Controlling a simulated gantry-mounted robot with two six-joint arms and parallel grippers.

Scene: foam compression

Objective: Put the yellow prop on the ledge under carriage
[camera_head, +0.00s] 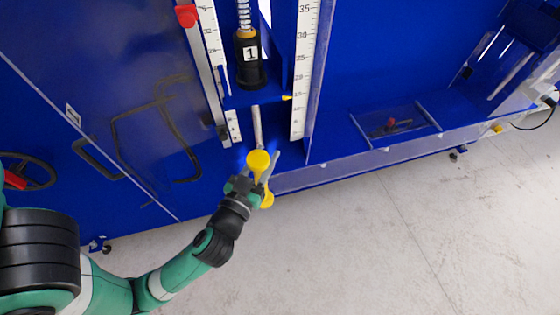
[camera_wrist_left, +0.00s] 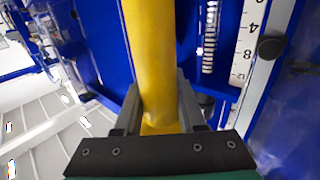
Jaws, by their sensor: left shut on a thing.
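The yellow prop (camera_head: 258,161) has wide round ends and a narrower middle, and it stands roughly upright in the head view. My left gripper (camera_head: 260,181) is shut around its middle. In the left wrist view the yellow shaft (camera_wrist_left: 150,60) runs between the two fingers of the left gripper (camera_wrist_left: 158,108). The blue carriage (camera_head: 258,99) is above and behind the prop, between two white scales, with a black cylinder marked 1 (camera_head: 249,62) on it. The ledge under the carriage is largely hidden behind the prop and gripper. My right gripper is not in view.
White scales (camera_head: 303,80) and (camera_head: 214,60) flank the carriage. A grey rod (camera_head: 257,126) hangs below it. A red knob (camera_head: 187,15) is at upper left. A clear-walled trough (camera_head: 350,160) extends right. The grey floor in front is open.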

